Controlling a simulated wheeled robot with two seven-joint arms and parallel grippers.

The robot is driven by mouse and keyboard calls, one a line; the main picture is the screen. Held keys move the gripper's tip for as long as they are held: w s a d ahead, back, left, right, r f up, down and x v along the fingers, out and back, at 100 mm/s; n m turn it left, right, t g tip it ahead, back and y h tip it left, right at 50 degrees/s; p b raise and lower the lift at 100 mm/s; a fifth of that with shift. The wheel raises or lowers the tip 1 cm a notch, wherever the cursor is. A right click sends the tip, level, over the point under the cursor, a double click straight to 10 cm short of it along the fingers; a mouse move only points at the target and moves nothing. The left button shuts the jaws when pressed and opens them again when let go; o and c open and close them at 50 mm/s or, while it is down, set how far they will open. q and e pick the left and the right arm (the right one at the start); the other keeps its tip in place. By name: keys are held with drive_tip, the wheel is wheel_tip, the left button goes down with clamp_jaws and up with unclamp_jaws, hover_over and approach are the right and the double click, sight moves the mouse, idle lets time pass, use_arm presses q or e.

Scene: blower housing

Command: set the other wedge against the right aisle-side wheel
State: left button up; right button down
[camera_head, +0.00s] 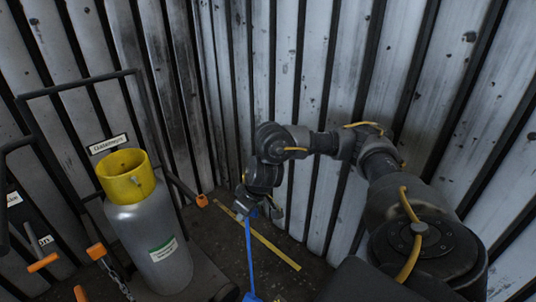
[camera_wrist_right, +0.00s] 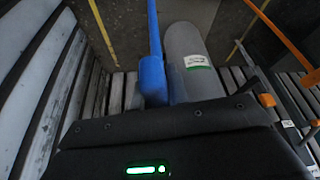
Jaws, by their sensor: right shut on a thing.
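My right gripper (camera_head: 251,213) is low near the corner, shut on the upper end of a blue bar (camera_head: 249,255). The bar hangs down, slightly tilted, to a wider blue part (camera_head: 251,297) at the bottom edge, likely the wedge, mostly cut off. The blue bar also shows in the right wrist view (camera_wrist_right: 153,70), running away from the gripper beside the grey cylinder. A dark rounded part at the cart's lower right corner (camera_head: 227,293) may be a wheel; whether the wedge touches it cannot be told. My left gripper is not in view.
A cart with a dark tube frame (camera_head: 80,85) carries a grey gas cylinder (camera_head: 150,245) with a yellow collar (camera_head: 126,177). Corrugated metal walls (camera_head: 290,90) meet behind. A yellow floor line (camera_head: 262,240) crosses the open dark floor by the right wall.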

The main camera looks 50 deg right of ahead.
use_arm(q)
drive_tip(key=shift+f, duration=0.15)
use_arm(e)
drive_tip(key=s+d+f+m+h, duration=0.1)
drive_tip(key=s+d+f+m, duration=0.1)
drive_tip(key=d, duration=0.6)
drive_tip(key=shift+f+m, duration=0.3)
drive_tip(key=shift+f, duration=0.35)
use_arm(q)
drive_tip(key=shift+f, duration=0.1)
use_arm(e)
drive_tip(key=shift+w, duration=0.15)
